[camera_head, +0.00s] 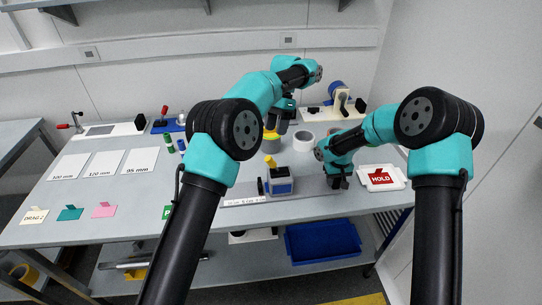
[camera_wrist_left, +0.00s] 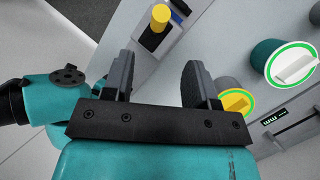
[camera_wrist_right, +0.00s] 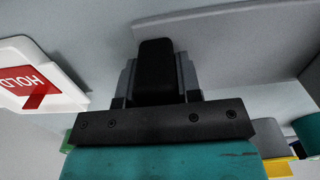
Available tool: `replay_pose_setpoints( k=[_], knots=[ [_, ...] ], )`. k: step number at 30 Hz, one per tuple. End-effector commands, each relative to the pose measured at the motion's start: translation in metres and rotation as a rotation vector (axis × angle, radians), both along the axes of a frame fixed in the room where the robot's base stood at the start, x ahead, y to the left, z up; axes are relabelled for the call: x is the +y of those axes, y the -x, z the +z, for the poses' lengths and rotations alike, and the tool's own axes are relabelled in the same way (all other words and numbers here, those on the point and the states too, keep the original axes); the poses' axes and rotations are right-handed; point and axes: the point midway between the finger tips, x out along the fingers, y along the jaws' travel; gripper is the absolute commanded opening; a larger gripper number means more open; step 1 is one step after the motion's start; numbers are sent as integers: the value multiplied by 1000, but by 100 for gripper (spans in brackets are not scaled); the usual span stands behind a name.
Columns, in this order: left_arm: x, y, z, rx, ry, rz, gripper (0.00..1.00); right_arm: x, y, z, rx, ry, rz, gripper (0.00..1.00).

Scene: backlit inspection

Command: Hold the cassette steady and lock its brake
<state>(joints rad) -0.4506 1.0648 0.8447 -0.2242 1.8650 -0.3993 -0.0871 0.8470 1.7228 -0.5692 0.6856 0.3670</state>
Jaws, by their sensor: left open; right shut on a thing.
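The cassette is most likely the small grey and blue box with a yellow knob (camera_head: 279,187), standing on the table with a black wheel on its left side. It also shows at the top of the left wrist view (camera_wrist_left: 150,42). I cannot make out its brake. My left gripper (camera_head: 283,122) is open and empty behind the cassette, apart from it; its two fingers (camera_wrist_left: 160,82) show well separated. My right gripper (camera_head: 339,184) is right of the cassette, shut on a black block (camera_wrist_right: 155,75). I cannot tell whether that block joins the cassette.
A white tray with a red HOLD card (camera_head: 382,178) stands close to my right gripper. White rolls (camera_head: 303,140) are behind the cassette. White sheets (camera_head: 105,164) and coloured cards (camera_head: 70,213) lie at the left. A blue bin (camera_head: 322,243) sits on the lower shelf.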

Motion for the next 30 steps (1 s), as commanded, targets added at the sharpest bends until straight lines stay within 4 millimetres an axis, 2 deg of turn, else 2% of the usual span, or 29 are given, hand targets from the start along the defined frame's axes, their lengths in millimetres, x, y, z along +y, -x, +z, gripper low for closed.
replay_pose_setpoints(
  k=[17,23,30],
  knots=[
    [4,0,-4,10,18,25,53,0,2,-3,6,0,0,3],
    [6,7,-18,12,17,25,53,0,2,-3,6,0,0,3],
    [9,20,-43,12,17,26,53,0,2,-3,6,0,0,3]
  ],
)
